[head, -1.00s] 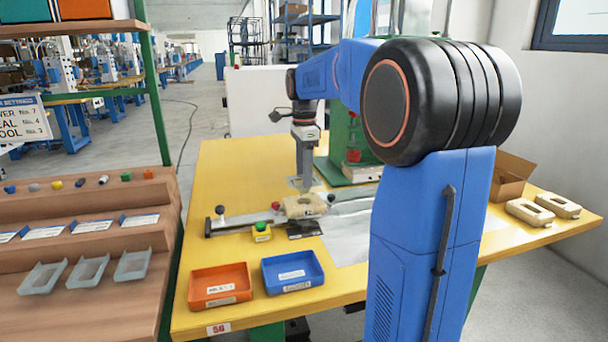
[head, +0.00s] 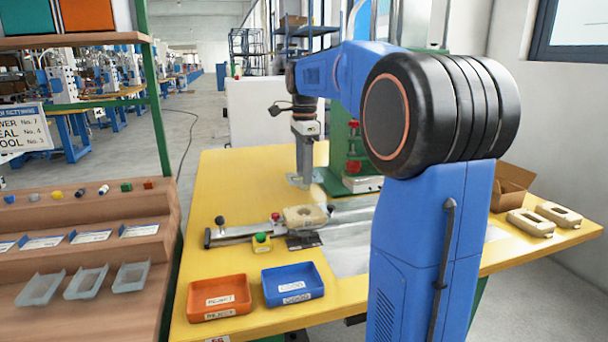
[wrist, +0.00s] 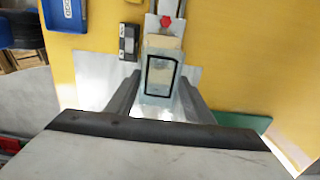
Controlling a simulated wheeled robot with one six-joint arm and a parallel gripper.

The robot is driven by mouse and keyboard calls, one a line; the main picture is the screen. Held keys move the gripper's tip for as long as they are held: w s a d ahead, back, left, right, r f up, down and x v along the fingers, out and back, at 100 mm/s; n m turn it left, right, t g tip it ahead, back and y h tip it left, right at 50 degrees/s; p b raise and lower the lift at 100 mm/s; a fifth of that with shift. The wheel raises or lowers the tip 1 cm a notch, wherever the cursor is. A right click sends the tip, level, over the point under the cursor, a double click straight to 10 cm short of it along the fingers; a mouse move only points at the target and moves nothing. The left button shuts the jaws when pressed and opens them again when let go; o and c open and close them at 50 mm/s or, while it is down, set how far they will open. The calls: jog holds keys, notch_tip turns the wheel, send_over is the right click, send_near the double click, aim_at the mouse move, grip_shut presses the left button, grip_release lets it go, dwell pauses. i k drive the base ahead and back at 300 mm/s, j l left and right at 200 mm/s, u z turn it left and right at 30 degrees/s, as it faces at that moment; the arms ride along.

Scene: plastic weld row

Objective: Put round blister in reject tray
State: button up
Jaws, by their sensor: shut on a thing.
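My gripper (head: 310,188) is above the far side of the cream nest block (head: 304,217) on the yellow table. In the wrist view its two fingers (wrist: 160,105) stand on either side of a pale, see-through piece (wrist: 157,99), which I take for the round blister; its round outline is not clear. A small pale piece (head: 318,194) shows at the fingertips in the head view, clear of the block. The orange tray (head: 218,310), whose label seems to read reject, is at the front left. The blue tray (head: 292,301) is right of it.
A rail (head: 232,235) with knobs and a green button box (head: 262,242) lie between the gripper and trays. A green press stand (head: 340,140) rises behind. Cream blocks (head: 531,222) and a cardboard box (head: 512,180) are at right. The left table area is clear.

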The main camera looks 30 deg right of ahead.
aim_at(220, 300)
jog(key=k+j, duration=0.15)
jog(key=j, duration=0.25)
jog(key=k+j, duration=0.15)
jog(key=j, duration=0.2)
jog(key=k+j, duration=0.1)
jog(key=j, duration=0.3)
jog(key=k+j, duration=0.15)
jog(key=j, duration=0.25)
